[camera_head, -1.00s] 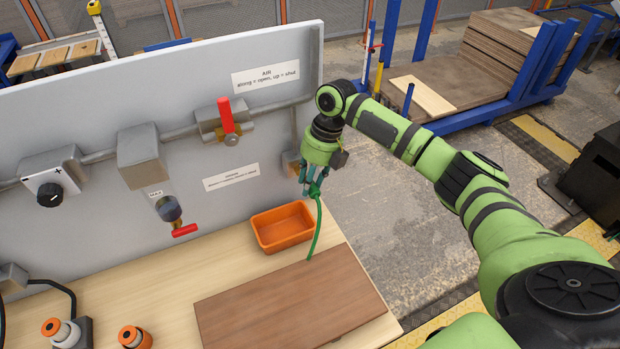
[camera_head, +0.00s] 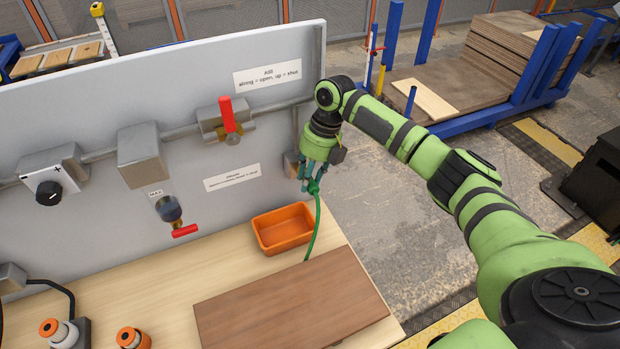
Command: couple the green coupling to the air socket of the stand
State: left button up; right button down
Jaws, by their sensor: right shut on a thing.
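My right gripper (camera_head: 309,180) is at the right end of the grey panel (camera_head: 90,105). It is shut on the green coupling (camera_head: 314,187), from which a green hose (camera_head: 317,228) hangs down to the bench beside the wooden board. A brass-coloured fitting (camera_head: 291,164), likely the air socket, sits on the panel just left of the gripper and is partly hidden by it. I cannot tell whether the coupling touches it. My left gripper is not in view.
A red-handled valve (camera_head: 226,115) points up on the panel's pipe. An orange bin (camera_head: 283,229) stands below the gripper. A brown board (camera_head: 291,307) lies on the bench (camera_head: 165,290). A regulator knob (camera_head: 49,193) and a red-handled drain (camera_head: 172,214) are further left.

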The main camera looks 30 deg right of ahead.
jog(key=shift+w, duration=0.2)
jog(key=c, duration=0.8)
grip_release()
jog(key=shift+r, duration=0.2)
jog(key=shift+w, duration=0.2)
jog(key=shift+s, duration=0.1)
jog(key=v, duration=1.1)
jog(key=shift+r, duration=0.4)
jog(key=shift+s+d, duration=0.1)
jog(key=shift+s, duration=0.05)
